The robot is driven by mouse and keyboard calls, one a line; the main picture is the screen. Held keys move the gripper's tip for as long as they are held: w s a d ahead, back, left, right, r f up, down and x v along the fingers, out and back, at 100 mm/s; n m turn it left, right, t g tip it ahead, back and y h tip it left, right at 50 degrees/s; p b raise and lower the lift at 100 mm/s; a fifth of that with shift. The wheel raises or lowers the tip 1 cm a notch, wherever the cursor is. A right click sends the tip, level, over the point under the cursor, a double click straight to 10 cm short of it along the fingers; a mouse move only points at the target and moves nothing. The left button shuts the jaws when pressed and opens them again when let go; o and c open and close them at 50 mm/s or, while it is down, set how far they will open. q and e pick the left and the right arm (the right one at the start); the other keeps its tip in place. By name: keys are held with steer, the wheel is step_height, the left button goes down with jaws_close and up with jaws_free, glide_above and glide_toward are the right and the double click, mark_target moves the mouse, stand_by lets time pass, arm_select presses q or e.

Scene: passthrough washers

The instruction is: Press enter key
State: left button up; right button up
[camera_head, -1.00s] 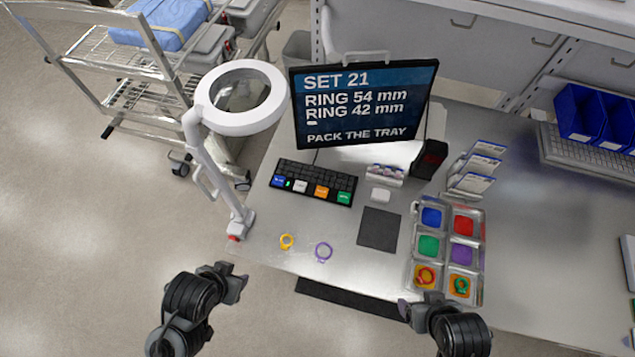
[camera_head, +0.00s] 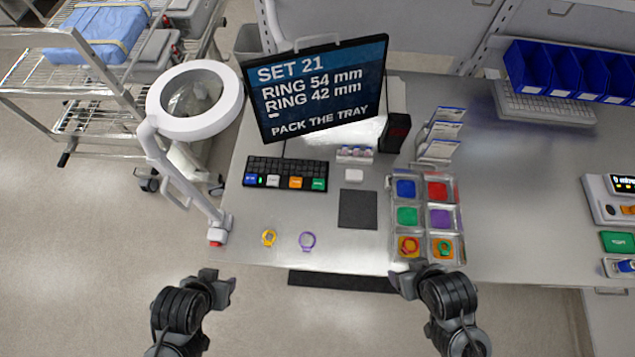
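The black keyboard (camera_head: 287,167) lies on the table below the monitor (camera_head: 318,90). Its front row has large coloured keys: blue, white, orange and a green key (camera_head: 319,184) at the right end. Key labels are too small to read, so I cannot tell which is enter. The screen reads SET 21, RING 54 mm, RING 42 mm, PACK THE TRAY. My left gripper (camera_head: 222,281) is off the table's front edge, well below the keyboard; its finger gap is unclear. My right gripper (camera_head: 425,275) is at the front edge near the tray, its fingertips hard to make out.
A tray (camera_head: 423,212) with coloured compartments sits right of a dark mat (camera_head: 358,209). A magnifier lamp (camera_head: 177,186) stands left of the keyboard. Table between rings and keyboard is clear.

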jaws_close()
stand_by(1.4)
